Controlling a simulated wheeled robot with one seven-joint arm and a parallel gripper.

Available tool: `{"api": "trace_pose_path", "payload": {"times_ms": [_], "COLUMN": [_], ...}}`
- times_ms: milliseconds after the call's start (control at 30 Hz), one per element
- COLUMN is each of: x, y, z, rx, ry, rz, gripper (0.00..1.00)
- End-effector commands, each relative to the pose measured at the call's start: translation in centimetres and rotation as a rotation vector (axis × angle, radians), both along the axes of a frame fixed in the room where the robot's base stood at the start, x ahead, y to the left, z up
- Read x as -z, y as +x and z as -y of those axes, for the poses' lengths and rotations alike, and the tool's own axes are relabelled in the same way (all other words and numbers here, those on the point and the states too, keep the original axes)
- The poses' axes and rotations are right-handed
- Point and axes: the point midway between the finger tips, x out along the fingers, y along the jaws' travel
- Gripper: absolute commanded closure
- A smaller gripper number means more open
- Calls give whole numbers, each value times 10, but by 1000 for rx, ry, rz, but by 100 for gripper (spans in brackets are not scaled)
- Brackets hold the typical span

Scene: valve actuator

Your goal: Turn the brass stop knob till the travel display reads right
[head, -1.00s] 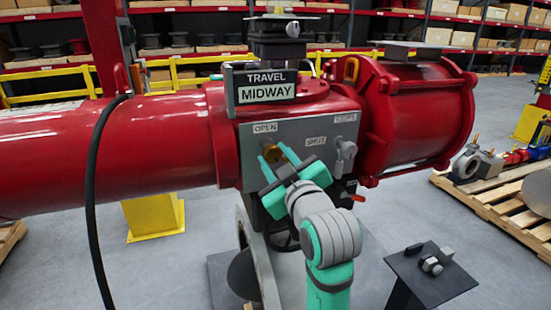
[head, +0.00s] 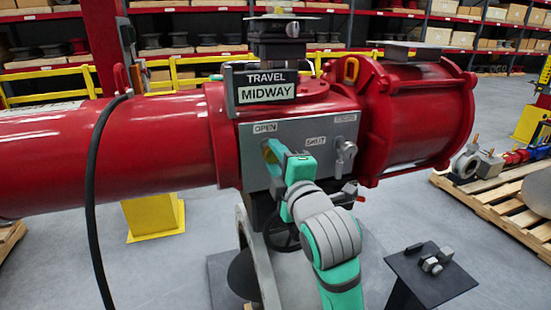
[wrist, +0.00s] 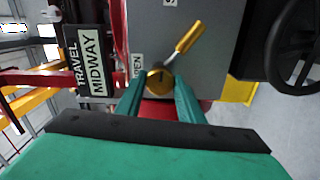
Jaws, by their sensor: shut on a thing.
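The brass stop knob (head: 267,154) is on the grey panel (head: 318,132), below the OPEN label. In the wrist view the round knob (wrist: 159,79) sits between my fingertips. A brass handle on a thin rod (wrist: 187,36) slants away from beside it. My gripper (head: 274,157) is shut on the knob, with one finger on each side in the wrist view (wrist: 158,88). The travel display (head: 266,92) above the panel reads MIDWAY, and it also shows sideways in the wrist view (wrist: 90,62).
A grey lever (head: 345,154) is at the panel's right side. A dark handwheel (wrist: 295,45) lies below the panel. A black hose (head: 94,190) hangs at left. A small dark stand (head: 430,272) with metal parts is at lower right.

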Motion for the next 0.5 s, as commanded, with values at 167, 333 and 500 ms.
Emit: {"api": "trace_pose_path", "payload": {"times_ms": [167,333,500], "x": [-1,-1,-1], "y": [0,0,0], "z": [0,0,0], "rx": [0,0,0], "ry": [-160,-303,-425], "rz": [54,102,140], "gripper": [88,88,88]}}
